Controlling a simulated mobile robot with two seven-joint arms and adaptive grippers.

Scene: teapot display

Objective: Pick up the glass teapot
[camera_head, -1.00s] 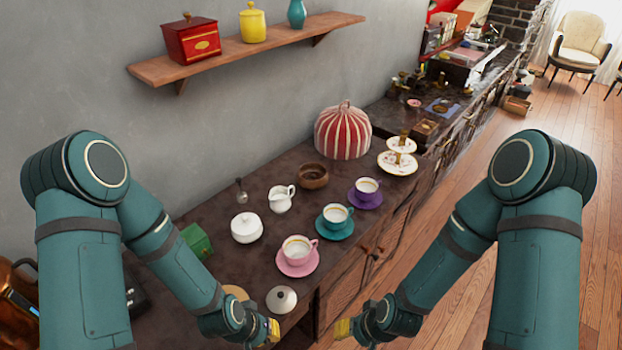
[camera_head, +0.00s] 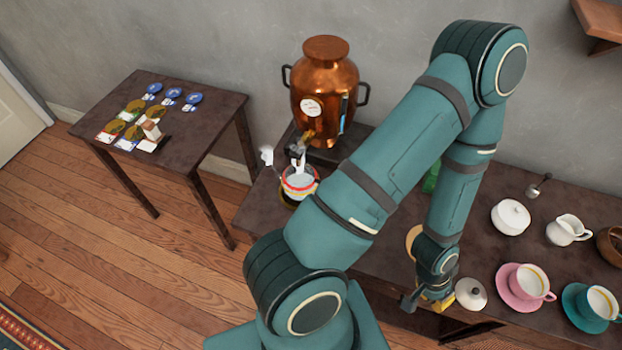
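A clear glass vessel (camera_head: 298,184), which looks like the glass teapot, stands under the tap of the copper urn. It has a red and yellow band, and white parts stand above it; their shape is too small to tell. My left arm crosses the middle of the view, close to the right of the vessel in the picture. My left gripper (camera_head: 437,302) is at the table's front edge, beside a white lid (camera_head: 471,294) and well apart from the vessel. Its finger opening is too small to judge. My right gripper is out of view.
The copper urn (camera_head: 325,85) stands on a dark raised base behind the vessel. A pink cup (camera_head: 533,280), teal cup (camera_head: 600,302), white sugar bowl (camera_head: 511,216) and creamer (camera_head: 568,229) stand to the right. A small side table (camera_head: 190,135) with cards is at left. Open floor (camera_head: 150,245) lies in front.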

